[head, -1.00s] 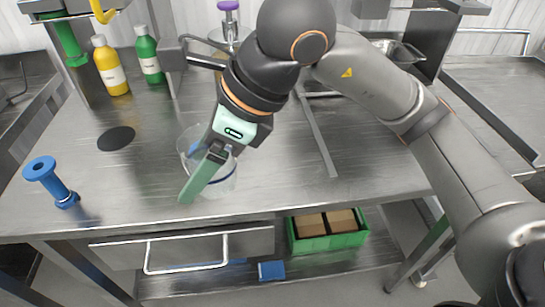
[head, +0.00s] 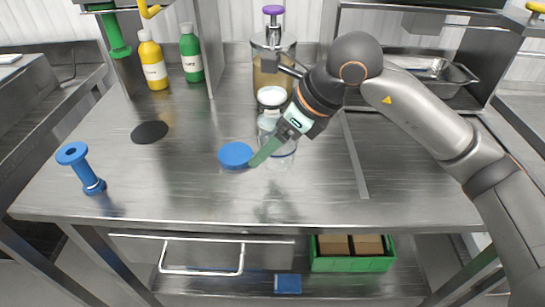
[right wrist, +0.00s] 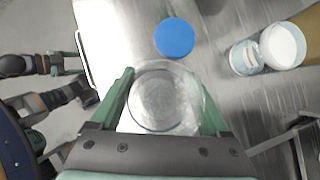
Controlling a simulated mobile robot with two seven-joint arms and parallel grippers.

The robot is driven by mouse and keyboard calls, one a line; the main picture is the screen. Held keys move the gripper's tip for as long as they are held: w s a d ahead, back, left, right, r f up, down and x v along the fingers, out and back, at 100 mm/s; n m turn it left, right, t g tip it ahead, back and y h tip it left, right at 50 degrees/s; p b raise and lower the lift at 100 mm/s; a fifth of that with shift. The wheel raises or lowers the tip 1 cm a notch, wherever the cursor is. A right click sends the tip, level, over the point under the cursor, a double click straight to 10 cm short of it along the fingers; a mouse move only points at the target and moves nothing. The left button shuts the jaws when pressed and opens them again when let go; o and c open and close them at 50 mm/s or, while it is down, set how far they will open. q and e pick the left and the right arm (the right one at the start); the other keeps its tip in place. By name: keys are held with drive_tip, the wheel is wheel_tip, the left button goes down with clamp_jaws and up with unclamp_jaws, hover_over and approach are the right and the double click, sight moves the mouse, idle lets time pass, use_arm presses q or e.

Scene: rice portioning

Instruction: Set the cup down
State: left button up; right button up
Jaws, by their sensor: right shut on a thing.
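My right gripper (head: 275,143) comes in from the right in the head view and is shut on a clear cup (head: 284,158). In the right wrist view, the cup (right wrist: 158,100) is between the two green fingers, with its round opening facing the camera and no visible contents. It looks upright and low over the steel table (head: 200,195); I cannot tell whether its base touches. A flat blue disc (head: 235,155) lies just left of the cup. Parts of my left arm, apparently including its gripper (right wrist: 80,62), show small at the left of the right wrist view.
A dispenser with a purple knob (head: 273,10) and a white-topped container (head: 271,96) stand close behind the cup. A blue spool-shaped stand (head: 82,168) and a black disc (head: 149,132) are to the left. The table's front middle is clear.

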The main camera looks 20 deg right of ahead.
sight(272, 159)
drive_tip(key=shift+w+d+f, duration=0.35)
drive_tip(key=shift+w+f, duration=0.25)
drive_tip(key=shift+f, duration=0.25)
drive_tip(key=shift+w+d+f, duration=0.1)
drive_tip(key=shift+w+f, duration=0.1)
drive_tip(key=shift+f, duration=1.6)
drive_tip(key=shift+f+b, duration=0.1)
drive_tip(key=shift+b, duration=0.2)
drive_tip(key=shift+f, duration=0.15)
drive_tip(key=o, duration=1.2)
